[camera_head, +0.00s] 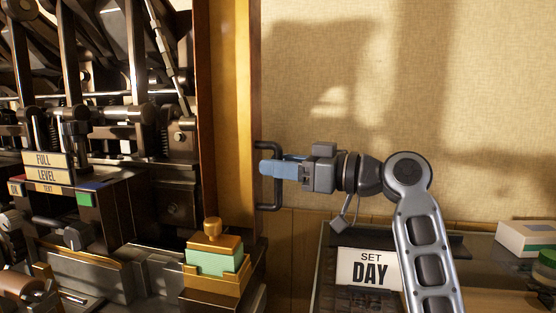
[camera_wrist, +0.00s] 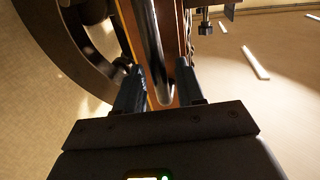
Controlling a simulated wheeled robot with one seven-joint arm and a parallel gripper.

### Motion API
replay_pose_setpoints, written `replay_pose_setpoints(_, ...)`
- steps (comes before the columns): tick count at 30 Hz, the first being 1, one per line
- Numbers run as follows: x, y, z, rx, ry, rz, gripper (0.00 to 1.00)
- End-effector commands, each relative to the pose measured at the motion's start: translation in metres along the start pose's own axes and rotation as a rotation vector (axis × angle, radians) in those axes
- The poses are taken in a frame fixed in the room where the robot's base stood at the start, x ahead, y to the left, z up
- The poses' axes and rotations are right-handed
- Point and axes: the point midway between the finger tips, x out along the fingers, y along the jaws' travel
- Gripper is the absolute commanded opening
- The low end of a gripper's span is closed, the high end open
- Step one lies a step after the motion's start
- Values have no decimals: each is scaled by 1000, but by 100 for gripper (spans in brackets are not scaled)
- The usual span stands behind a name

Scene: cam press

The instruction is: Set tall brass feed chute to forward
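The tall brass feed chute (camera_head: 229,120) appears to be the upright golden panel at the machine's right edge. A dark bracket-shaped handle (camera_head: 267,207) is on its right side. My gripper (camera_head: 272,168) is at the middle of this handle, level, with its blue fingers pointing left. In the wrist view, a dark shiny bar (camera_wrist: 152,45), which looks like the handle, runs between the two fingers of my gripper (camera_wrist: 160,82). The fingers stand apart with some gap beside the bar, and a strip of brass shows behind it. The fingers hide part of the handle in the head view.
The dark press machinery (camera_head: 110,140) fills the left. A brass block with a green band (camera_head: 215,260) stands low beside the chute. A "SET DAY" sign (camera_head: 368,268) is on a dark case at lower right. A white box (camera_head: 526,238) lies farther right. The wall behind is bare.

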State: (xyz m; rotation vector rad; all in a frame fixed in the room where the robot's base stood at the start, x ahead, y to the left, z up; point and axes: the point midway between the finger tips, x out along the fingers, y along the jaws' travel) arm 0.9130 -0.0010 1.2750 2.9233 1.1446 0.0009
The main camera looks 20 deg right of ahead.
Motion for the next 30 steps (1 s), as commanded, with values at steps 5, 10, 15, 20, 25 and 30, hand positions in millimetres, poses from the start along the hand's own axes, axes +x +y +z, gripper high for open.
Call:
replay_pose_setpoints(5, 6, 0, 0, -1, 0, 0, 38)
replay_pose_setpoints(10, 6, 0, 0, 0, 0, 0, 38)
replay_pose_setpoints(15, 6, 0, 0, 0, 0, 0, 24)
replay_pose_setpoints(20, 6, 0, 0, 0, 0, 0, 9)
replay_pose_setpoints(25, 6, 0, 0, 0, 0, 0, 0)
replay_pose_setpoints(30, 6, 0, 0, 0, 0, 0, 0)
